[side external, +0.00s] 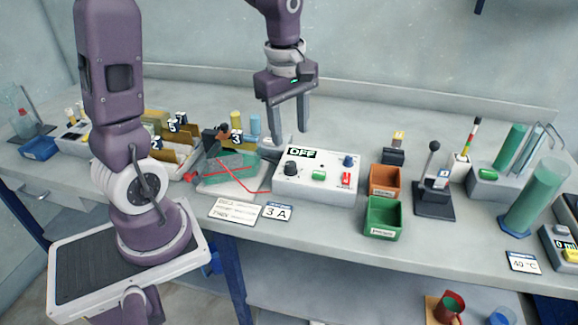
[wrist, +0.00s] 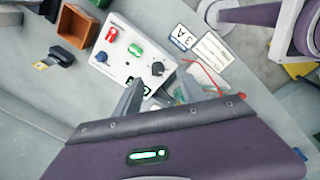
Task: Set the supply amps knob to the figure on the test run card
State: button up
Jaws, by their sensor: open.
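The white power supply box (side external: 330,191) stands on the bench, with a display reading OFF (side external: 302,153). Its black amps knob (side external: 291,168) is at the left of the top face, with a green button, a blue knob and a red switch to the right. In the wrist view the black knob (wrist: 158,69) shows near the fingers. A card reading 3 A (side external: 277,212) lies in front of the box, beside a larger printed card (side external: 233,211). My gripper (side external: 289,138) is open and empty, above and behind the box, apart from the knob.
An orange bin (side external: 386,179) and a green bin (side external: 383,218) stand right of the box. A black lever stand (side external: 433,195) is farther right.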

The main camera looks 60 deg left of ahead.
aim_at(291, 164)
jog(key=a+f+n, duration=0.1)
jog(key=f, duration=0.1)
jog(key=w+a+f+n, duration=0.1)
jog(key=n, duration=0.1)
jog(key=w+a+f+n+g, duration=0.1)
jog(key=f, duration=0.1)
jog(key=shift+w+a+f+n+h, duration=0.1)
jog(key=shift+a+f+n+h, duration=0.05)
jog(key=shift+f+n+h, duration=0.2)
notch_tip(291, 164, down, 6)
jog(key=shift+f, duration=0.15)
jog(key=shift+c, duration=0.2)
grip_shut()
